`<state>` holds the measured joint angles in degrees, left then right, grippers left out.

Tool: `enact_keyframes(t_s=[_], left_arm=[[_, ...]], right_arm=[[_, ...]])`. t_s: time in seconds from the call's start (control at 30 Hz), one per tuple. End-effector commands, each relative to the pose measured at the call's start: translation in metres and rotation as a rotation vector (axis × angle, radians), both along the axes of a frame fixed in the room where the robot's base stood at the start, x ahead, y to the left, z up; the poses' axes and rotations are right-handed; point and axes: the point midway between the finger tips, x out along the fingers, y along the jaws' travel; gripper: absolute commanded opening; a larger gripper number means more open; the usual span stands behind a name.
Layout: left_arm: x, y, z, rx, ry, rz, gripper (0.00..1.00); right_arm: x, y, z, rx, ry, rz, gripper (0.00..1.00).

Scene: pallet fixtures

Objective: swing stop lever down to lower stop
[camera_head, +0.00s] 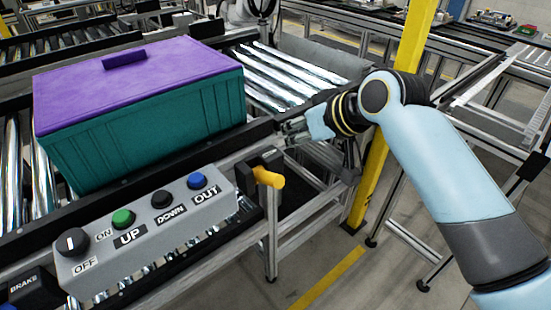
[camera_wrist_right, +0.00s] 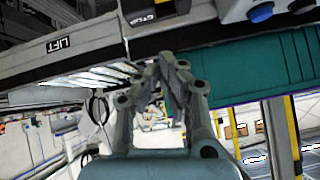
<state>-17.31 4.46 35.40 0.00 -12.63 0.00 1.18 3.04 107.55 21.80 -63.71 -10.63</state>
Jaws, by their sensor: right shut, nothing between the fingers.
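The stop lever (camera_head: 269,177) has a yellow handle and sits on a black bracket (camera_head: 245,178) at the right end of the control box. Its handle points right and slightly down in the head view; I cannot tell its exact angle. My right gripper (camera_head: 292,130) is shut and empty, beyond and above the lever, near the conveyor's side rail, and apart from the handle. In the right wrist view my right gripper (camera_wrist_right: 173,62) has its fingertips together below a black block with a partly readable label (camera_wrist_right: 152,10). The yellow handle is not clearly seen there. My left gripper is not in view.
A teal crate (camera_head: 150,125) with a purple lid (camera_head: 135,80) stands on the roller conveyor (camera_head: 290,78). The grey control box (camera_head: 150,230) has a knob and several buttons. A yellow post (camera_head: 378,170) stands behind my right arm. Open floor lies below the lever.

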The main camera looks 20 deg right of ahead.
Motion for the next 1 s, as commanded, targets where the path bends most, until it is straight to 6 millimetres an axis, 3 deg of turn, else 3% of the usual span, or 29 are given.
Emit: enact_keyframes(t_s=[0.4,0.63,1.0], left_arm=[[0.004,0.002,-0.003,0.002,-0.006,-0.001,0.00],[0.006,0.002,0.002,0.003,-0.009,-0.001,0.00],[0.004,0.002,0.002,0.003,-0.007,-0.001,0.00]], right_arm=[[0.056,0.026,-0.059,0.001,0.004,0.001,0.00],[0.038,0.026,-0.084,0.000,0.002,0.000,0.00],[0.035,0.026,-0.089,0.000,0.000,0.000,0.00]])
